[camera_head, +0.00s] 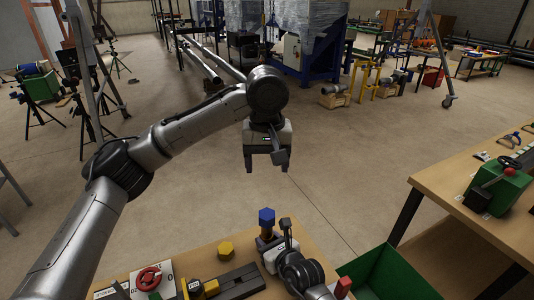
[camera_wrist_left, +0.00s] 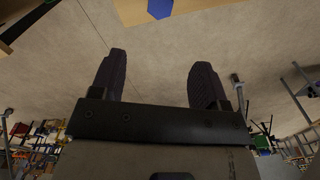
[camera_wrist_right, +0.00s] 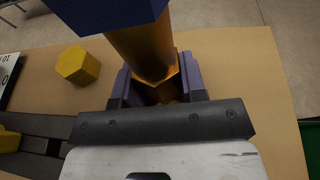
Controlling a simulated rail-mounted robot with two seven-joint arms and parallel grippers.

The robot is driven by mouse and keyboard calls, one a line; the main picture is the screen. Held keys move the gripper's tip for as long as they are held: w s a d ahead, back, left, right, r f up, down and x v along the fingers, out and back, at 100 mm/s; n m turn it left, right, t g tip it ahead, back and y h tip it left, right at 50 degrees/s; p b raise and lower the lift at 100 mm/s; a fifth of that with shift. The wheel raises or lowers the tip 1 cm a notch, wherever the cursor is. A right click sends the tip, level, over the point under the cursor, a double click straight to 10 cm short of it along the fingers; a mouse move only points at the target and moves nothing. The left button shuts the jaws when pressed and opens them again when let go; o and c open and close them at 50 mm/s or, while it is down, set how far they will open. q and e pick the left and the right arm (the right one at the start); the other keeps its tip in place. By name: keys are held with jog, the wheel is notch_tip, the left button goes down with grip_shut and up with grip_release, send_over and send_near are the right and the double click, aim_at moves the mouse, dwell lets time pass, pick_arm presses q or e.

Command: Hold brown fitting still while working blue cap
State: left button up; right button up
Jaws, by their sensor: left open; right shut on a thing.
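The blue cap (camera_head: 266,215) sits on top of the upright brown fitting (camera_head: 267,232) near the far edge of the wooden table. My right gripper (camera_head: 268,246) is shut on the lower part of the fitting. In the right wrist view, its fingers (camera_wrist_right: 158,84) stand on both sides of the brown fitting (camera_wrist_right: 146,48), under the blue cap (camera_wrist_right: 104,12). My left gripper (camera_head: 267,168) is open and empty, hanging over the floor beyond the table, apart from the cap. In the left wrist view, its fingers (camera_wrist_left: 158,82) are spread and the blue cap (camera_wrist_left: 160,8) is at the top edge.
A yellow hexagonal piece (camera_head: 225,248) stands on the table left of the fitting. A green bin (camera_head: 385,274) stands at the right. A second table (camera_head: 440,185) is beyond it.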

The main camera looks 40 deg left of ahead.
pick_arm(q)
jog(key=shift+r, duration=1.1)
jog(key=n, duration=0.1)
send_over(267, 214)
notch_tip(267, 214, down, 9)
jog(key=shift+f, duration=4.3)
